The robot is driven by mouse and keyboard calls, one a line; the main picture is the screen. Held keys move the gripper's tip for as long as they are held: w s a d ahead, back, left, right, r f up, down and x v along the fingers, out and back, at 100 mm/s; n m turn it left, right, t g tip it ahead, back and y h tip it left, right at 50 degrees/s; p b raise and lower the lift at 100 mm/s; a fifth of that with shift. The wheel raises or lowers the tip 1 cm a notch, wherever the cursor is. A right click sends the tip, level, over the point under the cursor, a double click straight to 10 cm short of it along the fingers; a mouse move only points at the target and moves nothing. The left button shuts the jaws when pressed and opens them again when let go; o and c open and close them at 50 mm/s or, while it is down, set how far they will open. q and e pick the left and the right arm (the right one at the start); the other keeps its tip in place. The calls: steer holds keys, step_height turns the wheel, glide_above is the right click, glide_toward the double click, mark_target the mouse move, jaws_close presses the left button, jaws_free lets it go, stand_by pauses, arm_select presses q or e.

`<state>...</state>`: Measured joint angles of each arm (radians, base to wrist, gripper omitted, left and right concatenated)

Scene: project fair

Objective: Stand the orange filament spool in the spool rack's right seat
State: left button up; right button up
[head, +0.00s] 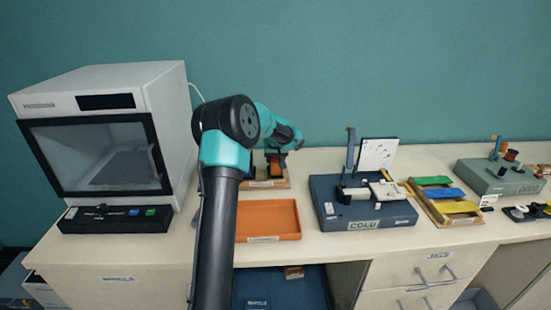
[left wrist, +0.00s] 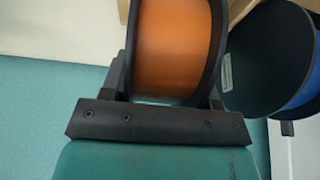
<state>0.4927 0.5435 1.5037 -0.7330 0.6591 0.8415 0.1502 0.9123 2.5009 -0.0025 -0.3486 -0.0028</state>
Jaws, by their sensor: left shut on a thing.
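The orange filament spool (left wrist: 172,45) has black flanges and fills the space between the jaws of my left gripper (left wrist: 168,88) in the left wrist view. My left gripper is shut on it. In the head view a small part of the orange spool (head: 276,167) shows below my left wrist, over the wooden spool rack (head: 268,184). My arm hides most of the rack, so I cannot tell whether the spool touches its seat. A blue spool with a black flange (left wrist: 262,58) is to the right of the orange one in the left wrist view. My right gripper is not in view.
An orange tray (head: 268,221) lies in front of the rack. A white oven-like machine (head: 100,130) stands to the left. The teal wall is close behind.

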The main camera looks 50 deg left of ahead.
arm_select(q)
steer(key=shift+f, duration=0.1)
stand_by(0.3)
steer(key=o, duration=1.1)
steer(key=shift+o, duration=0.2)
steer(key=v, duration=1.2)
